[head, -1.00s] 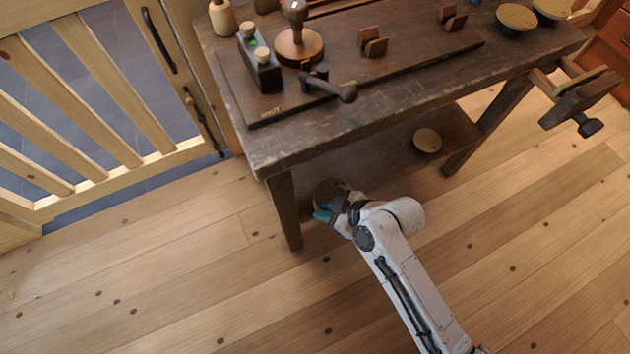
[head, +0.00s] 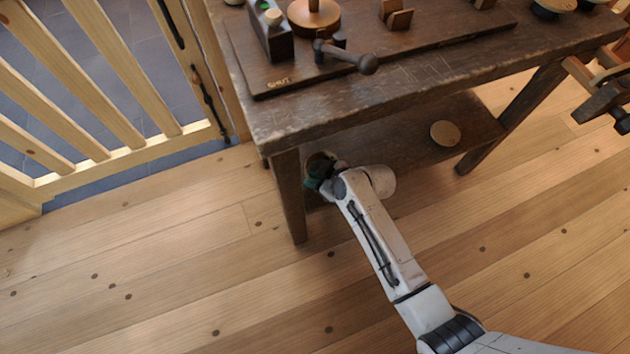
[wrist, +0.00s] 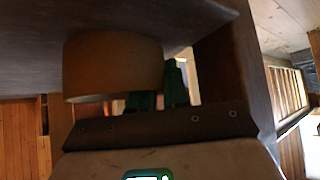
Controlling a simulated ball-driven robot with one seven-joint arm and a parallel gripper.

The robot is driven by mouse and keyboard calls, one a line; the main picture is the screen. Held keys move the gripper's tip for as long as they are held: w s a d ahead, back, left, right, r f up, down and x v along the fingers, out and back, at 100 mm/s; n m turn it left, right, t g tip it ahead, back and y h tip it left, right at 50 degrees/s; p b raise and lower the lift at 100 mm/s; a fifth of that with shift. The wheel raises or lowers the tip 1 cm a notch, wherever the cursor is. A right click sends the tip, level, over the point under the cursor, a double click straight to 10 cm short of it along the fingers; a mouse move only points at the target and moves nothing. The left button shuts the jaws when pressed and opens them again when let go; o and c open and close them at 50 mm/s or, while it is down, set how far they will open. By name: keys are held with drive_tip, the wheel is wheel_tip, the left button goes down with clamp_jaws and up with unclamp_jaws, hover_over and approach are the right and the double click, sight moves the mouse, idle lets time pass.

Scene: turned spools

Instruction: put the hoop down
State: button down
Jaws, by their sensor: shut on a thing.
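The hoop (wrist: 112,66) is a wide, plain brown band, seen from the side in the wrist view. In the head view only a small part of the hoop (head: 319,160) shows, under the bench top near the front left leg. My gripper (head: 315,181) is there too, over the lower shelf (head: 400,150). In the wrist view my green gripper fingers (wrist: 159,92) are shut on the band's wall near its right end. The band's edge lies close against a dark wooden surface (wrist: 30,52); I cannot tell if it touches.
The bench top (head: 400,92) overhangs my gripper, and the bench's front left leg (head: 290,195) stands just left of it. A pale round disc (head: 445,133) lies farther right on the shelf. Open plank floor lies in front; a wooden gate (head: 100,85) stands left.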

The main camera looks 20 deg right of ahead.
drive_tip(key=shift+f, duration=0.4)
drive_tip(key=c, duration=1.1)
unclamp_jaws()
drive_tip(key=p+v, duration=0.4)
drive_tip(key=v, duration=0.8)
drive_tip(key=shift+s+d, duration=0.1)
drive_tip(key=shift+s, duration=0.05)
